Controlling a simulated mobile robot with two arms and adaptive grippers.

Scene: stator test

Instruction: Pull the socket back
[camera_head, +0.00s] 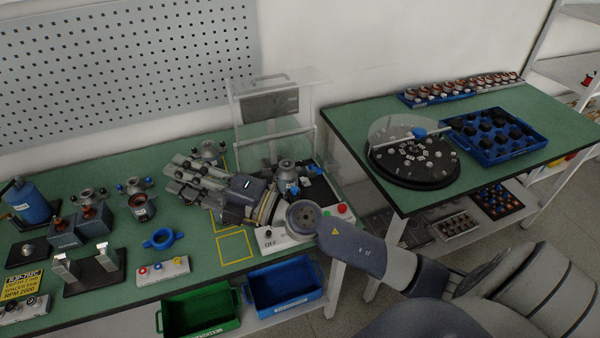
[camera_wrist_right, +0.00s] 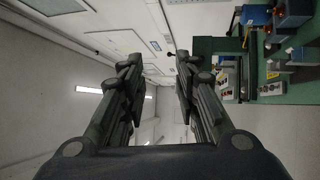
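I cannot single out the socket for certain. The test station on the bench has a silver round part (camera_head: 287,170) with blue pieces (camera_head: 315,169) beside it on a black base, under a raised clear guard (camera_head: 278,103). My right gripper (camera_head: 179,176) is above the green bench, left of the station, with its fingers pointing left. Its wrist and forearm cover part of the station's front. In the right wrist view my right gripper (camera_wrist_right: 157,75) has its fingers apart with nothing between them. My left gripper is not in view.
A green bin (camera_head: 200,312) and a blue bin (camera_head: 284,289) sit below. The right table has a round dial (camera_head: 413,160) and a blue tray (camera_head: 500,137).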

